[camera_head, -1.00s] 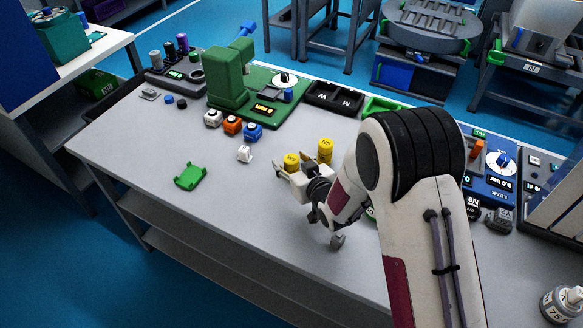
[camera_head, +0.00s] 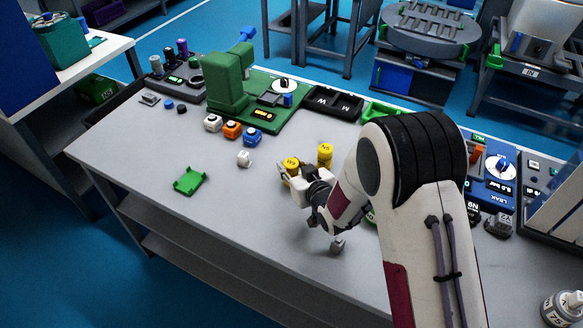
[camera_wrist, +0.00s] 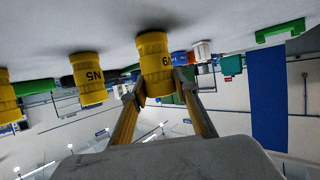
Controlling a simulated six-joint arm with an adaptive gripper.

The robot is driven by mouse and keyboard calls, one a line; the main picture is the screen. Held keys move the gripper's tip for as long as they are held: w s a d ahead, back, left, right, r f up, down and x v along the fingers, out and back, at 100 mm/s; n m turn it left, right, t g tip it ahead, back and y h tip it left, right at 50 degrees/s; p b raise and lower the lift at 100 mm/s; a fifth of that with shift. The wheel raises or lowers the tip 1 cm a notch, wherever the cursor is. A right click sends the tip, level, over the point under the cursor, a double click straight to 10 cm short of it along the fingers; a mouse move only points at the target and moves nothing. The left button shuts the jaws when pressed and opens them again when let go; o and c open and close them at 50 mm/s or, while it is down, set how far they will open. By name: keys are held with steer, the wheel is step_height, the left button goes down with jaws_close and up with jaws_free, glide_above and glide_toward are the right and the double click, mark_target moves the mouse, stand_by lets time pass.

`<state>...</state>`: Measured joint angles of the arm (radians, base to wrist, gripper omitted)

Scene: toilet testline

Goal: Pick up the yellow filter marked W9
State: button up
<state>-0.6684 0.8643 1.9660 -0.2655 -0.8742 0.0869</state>
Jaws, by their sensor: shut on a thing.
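A yellow filter (camera_wrist: 155,62) stands between the two fingers of my gripper (camera_wrist: 160,92) in the wrist view, which looks upside down. Its side mark is partly turned away; a 9 shows, the rest is hard to read. The same filter (camera_head: 291,163) shows in the head view at the fingers of my gripper (camera_head: 289,175). The gripper is shut on it, and its base appears at the table surface. A second yellow filter (camera_head: 325,154) stands just behind and to the right. In the wrist view a filter marked N5 (camera_wrist: 88,78) stands beside the held one.
Another yellow filter (camera_wrist: 8,100) is cut by the wrist view's left edge. White, orange and blue parts (camera_head: 232,130) and a small white part (camera_head: 244,159) lie left of the gripper. A green bracket (camera_head: 190,181) lies farther left. The table's front middle is clear.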

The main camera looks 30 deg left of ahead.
steer(key=shift+r, duration=4.85)
